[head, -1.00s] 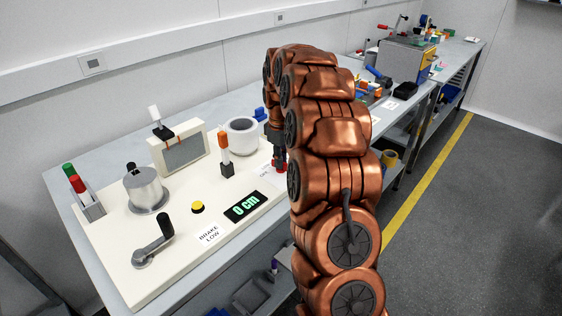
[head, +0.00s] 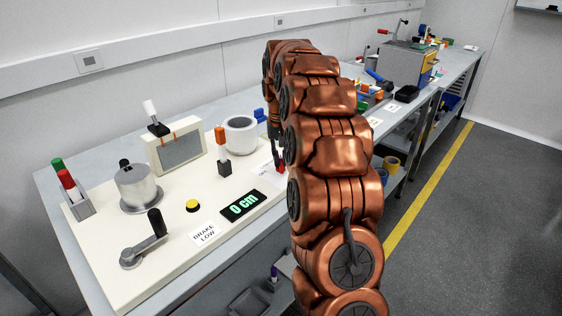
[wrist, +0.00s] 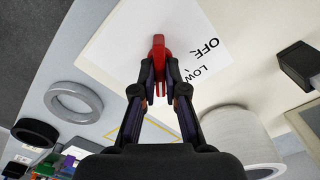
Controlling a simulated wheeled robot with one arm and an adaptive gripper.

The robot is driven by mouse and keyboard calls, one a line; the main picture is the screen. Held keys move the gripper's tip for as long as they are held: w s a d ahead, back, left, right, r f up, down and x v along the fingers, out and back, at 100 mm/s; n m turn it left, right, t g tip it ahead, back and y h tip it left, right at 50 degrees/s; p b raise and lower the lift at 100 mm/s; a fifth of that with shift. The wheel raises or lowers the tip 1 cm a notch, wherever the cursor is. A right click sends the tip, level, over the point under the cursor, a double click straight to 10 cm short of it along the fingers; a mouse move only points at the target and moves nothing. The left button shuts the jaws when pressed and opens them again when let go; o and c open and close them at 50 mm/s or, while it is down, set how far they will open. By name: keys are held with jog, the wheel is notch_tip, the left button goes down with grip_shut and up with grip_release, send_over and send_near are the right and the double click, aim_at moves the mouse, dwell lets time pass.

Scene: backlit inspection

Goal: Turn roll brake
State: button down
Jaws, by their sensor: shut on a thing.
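The red roll brake lever (wrist: 158,48) stands on the cream panel (wrist: 110,45) beside a white label (wrist: 203,60) reading OFF and LOW. In the wrist view my gripper (wrist: 157,85) is shut on the lever, with a dark finger on each side of it. In the head view the lever shows as a small red piece (head: 281,168) at the panel's right end, partly hidden by my gripper (head: 277,155) and arm. A card reading BRAKE LOW (head: 204,233) lies at the panel's front edge.
The panel also bears a 0 cm display (head: 243,206), yellow button (head: 193,205), crank (head: 146,242), metal cylinder (head: 138,188), orange-topped lever (head: 221,145) and white roll (head: 241,135). A grey ring (wrist: 73,102) lies near the panel. Floor is clear on the right.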

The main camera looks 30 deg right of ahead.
aim_at(280, 160)
jog(key=shift+m+b, duration=0.6)
jog(key=shift+m, duration=1.3)
jog(key=c, duration=1.2)
grip_release()
jog(key=shift+r, duration=0.15)
notch_tip(280, 160, up, 6)
jog(key=shift+r, duration=0.6)
